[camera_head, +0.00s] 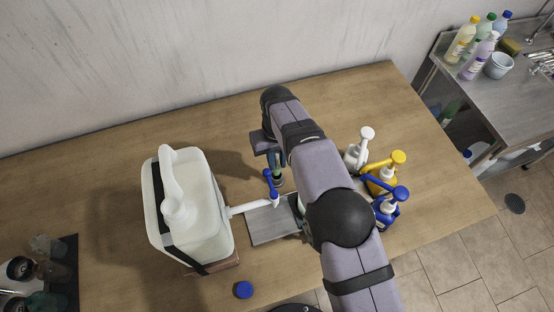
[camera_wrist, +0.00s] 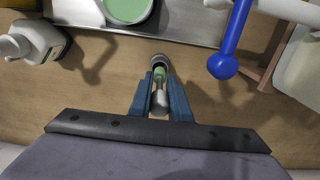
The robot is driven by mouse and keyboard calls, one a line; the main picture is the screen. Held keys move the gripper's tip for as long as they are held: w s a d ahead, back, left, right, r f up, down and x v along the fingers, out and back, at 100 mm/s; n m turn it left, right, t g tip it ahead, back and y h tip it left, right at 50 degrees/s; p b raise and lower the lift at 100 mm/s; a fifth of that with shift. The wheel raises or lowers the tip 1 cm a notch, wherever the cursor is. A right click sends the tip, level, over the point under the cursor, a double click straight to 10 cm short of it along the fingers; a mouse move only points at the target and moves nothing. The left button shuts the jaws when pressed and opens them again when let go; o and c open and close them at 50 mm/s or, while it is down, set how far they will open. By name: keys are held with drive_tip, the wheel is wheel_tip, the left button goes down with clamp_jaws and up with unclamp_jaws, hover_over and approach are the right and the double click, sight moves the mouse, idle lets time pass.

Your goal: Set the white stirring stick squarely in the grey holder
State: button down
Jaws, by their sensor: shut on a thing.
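My gripper (camera_wrist: 160,95) is shut on a narrow pale stick (camera_wrist: 159,103), seen nearly end-on between the blue fingers in the wrist view. It looks like the white stirring stick. A small round grey cup-like thing with green inside (camera_wrist: 158,62) shows at the fingertips; it may be the grey holder. I cannot tell whether the stick is inside it or only in line with it. In the head view my gripper (camera_head: 275,160) points down over the table behind the grey tray, and the arm hides much of this spot.
A white drum (camera_head: 215,205) with a blue-handled tap (camera_head: 270,184) stands left of my gripper. A grey tray (camera_head: 268,232) lies below the tap, with a green-filled tub (camera_wrist: 125,10) on it. Pump bottles (camera_head: 383,178) stand right. A blue cap (camera_head: 243,290) lies in front. The back table is clear.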

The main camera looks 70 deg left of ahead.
sight(277, 170)
drive_tip(key=shift+f+b, duration=0.65)
drive_tip(key=shift+f, duration=0.2)
idle(0.6)
drive_tip(key=shift+f+b, duration=1.1)
drive_tip(key=shift+f, duration=0.3)
drive_tip(key=shift+f, duration=0.15)
drive_tip(key=c, duration=1.2)
unclamp_jaws()
drive_tip(key=shift+r+p, duration=2.05)
drive_tip(key=shift+r, duration=1.75)
